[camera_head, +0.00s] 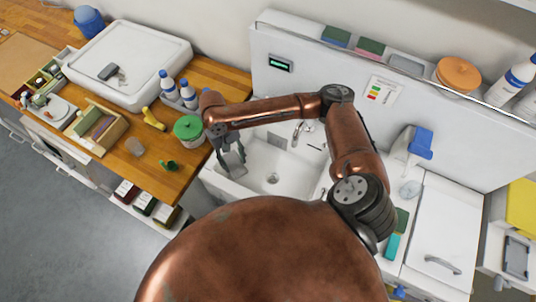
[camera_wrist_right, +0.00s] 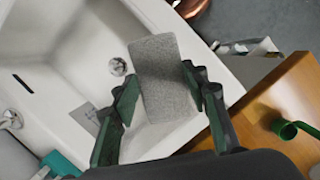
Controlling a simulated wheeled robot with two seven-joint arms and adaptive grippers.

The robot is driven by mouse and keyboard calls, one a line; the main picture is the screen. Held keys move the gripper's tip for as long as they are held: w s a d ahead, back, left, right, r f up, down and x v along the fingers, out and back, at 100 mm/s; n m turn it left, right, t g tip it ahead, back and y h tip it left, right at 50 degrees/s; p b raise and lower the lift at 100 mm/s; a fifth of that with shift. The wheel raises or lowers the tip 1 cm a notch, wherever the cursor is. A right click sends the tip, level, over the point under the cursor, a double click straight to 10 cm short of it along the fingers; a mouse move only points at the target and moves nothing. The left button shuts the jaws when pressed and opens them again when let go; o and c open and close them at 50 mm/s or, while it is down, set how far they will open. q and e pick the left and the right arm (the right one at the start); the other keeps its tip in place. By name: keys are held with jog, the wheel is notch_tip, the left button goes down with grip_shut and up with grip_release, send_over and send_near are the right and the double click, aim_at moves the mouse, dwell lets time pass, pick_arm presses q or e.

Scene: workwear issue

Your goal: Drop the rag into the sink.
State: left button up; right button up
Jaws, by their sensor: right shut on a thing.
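My right gripper (camera_head: 234,168) is over the left part of the white sink (camera_head: 287,163). It is shut on a grey, flat rag (camera_wrist_right: 167,78), which stands out between the fingers in the right wrist view. The sink basin also shows there (camera_wrist_right: 70,65), behind and below the rag, with its round drain (camera_wrist_right: 117,66) just left of the rag. In the head view the rag is small and mostly hidden by the fingers. My left gripper is not in view.
A tap (camera_head: 299,130) stands at the sink's back edge. A wooden counter (camera_head: 190,163) borders the sink on the left, with a green-lidded jar (camera_head: 188,128) and a green cup-like item (camera_head: 168,166). A teal sponge (camera_head: 392,247) lies to the right.

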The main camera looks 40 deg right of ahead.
pick_arm(q)
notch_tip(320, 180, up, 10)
jog(key=p, duration=0.9)
pick_arm(e)
jog(key=s+d+f, duration=0.1)
jog(key=s+d, duration=0.2)
jog(key=d, duration=0.5)
jog(key=s+d, duration=0.2)
jog(key=d, duration=0.6)
pick_arm(q)
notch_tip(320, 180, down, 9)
jog(key=b, duration=0.9)
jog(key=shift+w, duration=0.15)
pick_arm(e)
notch_tip(320, 180, down, 6)
jog(key=shift+a+f, duration=0.15)
jog(key=shift+f, duration=0.1)
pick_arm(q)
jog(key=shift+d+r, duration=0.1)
pick_arm(e)
jog(key=shift+s, duration=0.1)
jog(key=o, duration=1.3)
jog(key=shift+c, duration=0.2)
